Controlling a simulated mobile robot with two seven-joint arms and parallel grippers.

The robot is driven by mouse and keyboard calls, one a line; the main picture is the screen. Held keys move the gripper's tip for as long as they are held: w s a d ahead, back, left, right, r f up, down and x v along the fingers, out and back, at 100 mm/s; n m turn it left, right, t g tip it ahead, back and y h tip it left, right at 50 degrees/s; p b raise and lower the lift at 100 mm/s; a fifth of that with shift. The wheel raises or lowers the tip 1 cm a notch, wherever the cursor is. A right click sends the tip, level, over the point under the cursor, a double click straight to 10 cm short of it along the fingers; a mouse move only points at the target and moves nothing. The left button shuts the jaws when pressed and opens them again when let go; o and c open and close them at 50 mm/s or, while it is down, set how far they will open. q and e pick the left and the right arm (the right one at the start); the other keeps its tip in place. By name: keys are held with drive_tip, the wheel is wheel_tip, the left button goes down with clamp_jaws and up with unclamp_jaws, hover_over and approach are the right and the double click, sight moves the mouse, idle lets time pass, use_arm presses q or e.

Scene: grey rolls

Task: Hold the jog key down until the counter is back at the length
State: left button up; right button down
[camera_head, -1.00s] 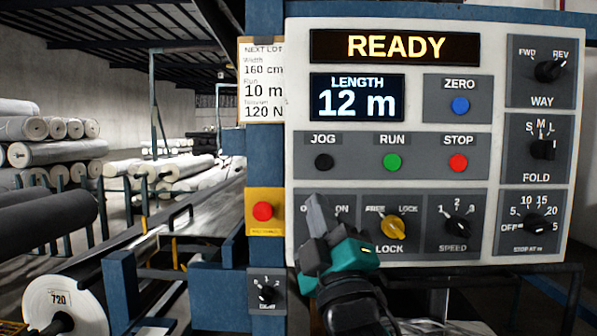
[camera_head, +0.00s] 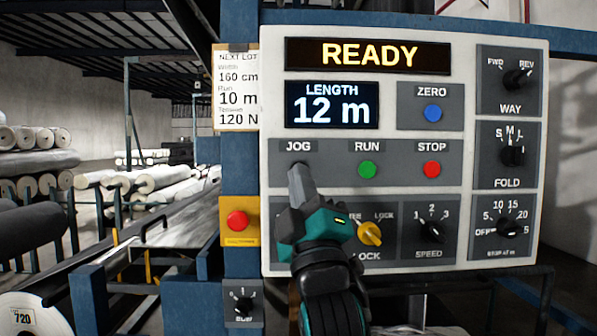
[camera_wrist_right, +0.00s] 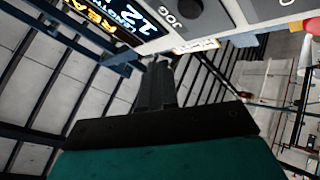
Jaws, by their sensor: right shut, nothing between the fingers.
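The control panel (camera_head: 390,143) shows READY on its top display (camera_head: 366,54) and LENGTH 12 m on the counter (camera_head: 331,105). In the head view the jog key is hidden behind my right gripper's fingertips, under the JOG label (camera_head: 298,146). The right wrist view shows the dark jog key (camera_wrist_right: 192,8) beside its label, apart from the fingertips. My right gripper (camera_head: 299,169) is shut and empty, pointing up at the key. It also shows in the wrist view (camera_wrist_right: 159,68). My left gripper is not in view.
The green RUN key (camera_head: 367,169) and red STOP key (camera_head: 432,169) sit right of JOG. The blue ZERO key (camera_head: 433,112) is above. The WAY knob (camera_head: 517,77) appears turned to REV. A note (camera_head: 238,90) reads Run 10 m. A red button (camera_head: 237,221) is at lower left.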

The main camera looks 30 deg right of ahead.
drive_tip(key=shift+w+d, duration=0.5)
drive_tip(key=shift+w, duration=0.3)
drive_tip(key=shift+w+d, duration=0.45)
drive_tip(key=shift+w, duration=0.35)
drive_tip(key=shift+w+d, duration=0.5)
drive_tip(key=shift+w, duration=0.3)
drive_tip(key=shift+w+d, duration=0.2)
drive_tip(key=shift+w, duration=0.15)
drive_tip(key=shift+w+d, duration=0.2)
drive_tip(key=shift+w, duration=0.15)
idle(4.9)
